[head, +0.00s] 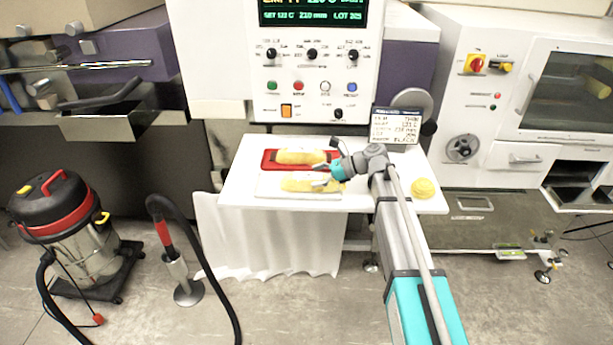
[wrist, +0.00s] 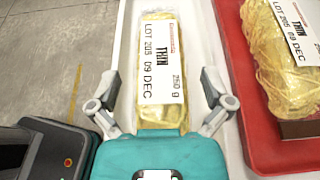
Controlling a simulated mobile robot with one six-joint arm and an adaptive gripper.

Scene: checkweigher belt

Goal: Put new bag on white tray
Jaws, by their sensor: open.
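The white tray (head: 266,187) lies on the front of the white table, and a yellow bag (head: 305,186) rests on it. In the wrist view this bag (wrist: 160,55) is long and gold, with a white label reading THIN, 250 g, LOT 205, 09 DEC. My gripper (wrist: 160,78) is open above its near end, one finger on each side; contact cannot be told. The near end is hidden by my gripper's body. A second yellow bag (head: 299,156) lies on the red tray (head: 267,160) behind. Its label (wrist: 297,30) also reads LOT 205.
A yellow round object (head: 424,188) sits at the table's right end. A small sign with printed text (head: 396,126) stands at the back right. The machine's control panel (head: 312,75) rises behind. A vacuum cleaner (head: 75,235) and a post (head: 178,270) stand on the floor at left.

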